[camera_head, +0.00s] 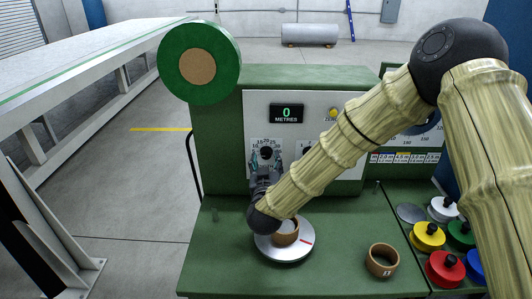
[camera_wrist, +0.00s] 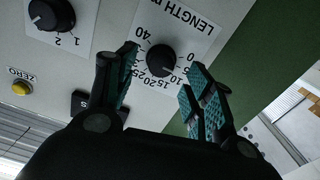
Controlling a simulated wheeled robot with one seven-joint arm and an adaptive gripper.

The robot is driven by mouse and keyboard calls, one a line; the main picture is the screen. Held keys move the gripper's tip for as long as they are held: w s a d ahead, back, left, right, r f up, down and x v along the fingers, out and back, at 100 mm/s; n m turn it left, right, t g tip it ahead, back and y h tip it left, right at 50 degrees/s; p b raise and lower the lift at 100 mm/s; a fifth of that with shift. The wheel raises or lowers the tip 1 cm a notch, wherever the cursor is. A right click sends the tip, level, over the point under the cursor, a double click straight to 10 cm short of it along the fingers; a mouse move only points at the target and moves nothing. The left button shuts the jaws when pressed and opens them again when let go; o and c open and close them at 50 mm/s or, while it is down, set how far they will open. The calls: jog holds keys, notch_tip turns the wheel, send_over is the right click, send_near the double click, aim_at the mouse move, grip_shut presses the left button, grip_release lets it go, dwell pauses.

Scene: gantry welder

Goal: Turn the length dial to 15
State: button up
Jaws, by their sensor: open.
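The length dial (camera_wrist: 161,60) is a black round knob on a white scale plate, seen upside down in the wrist view. Numbers from 0 to 40 surround it, with 15 and 20 on the side toward my gripper. The dial also shows in the head view (camera_head: 266,153), just above my gripper (camera_head: 264,176). In the wrist view my gripper (camera_wrist: 160,82) is open and empty, its teal-padded fingers on either side of the dial. I cannot tell whether they touch it.
A green display (camera_head: 286,113) reads 0 METRES. A yellow ZERO button (camera_wrist: 21,88) and a second black knob (camera_wrist: 50,14) share the panel. On the bench below are a turntable (camera_head: 283,250) with a brown ring, another brown ring (camera_head: 382,261), and several coloured weights (camera_head: 445,268).

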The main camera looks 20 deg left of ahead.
aim_at(266, 156)
jog(key=shift+p+x, duration=0.5)
jog(key=shift+x, duration=1.2)
jog(key=c, duration=1)
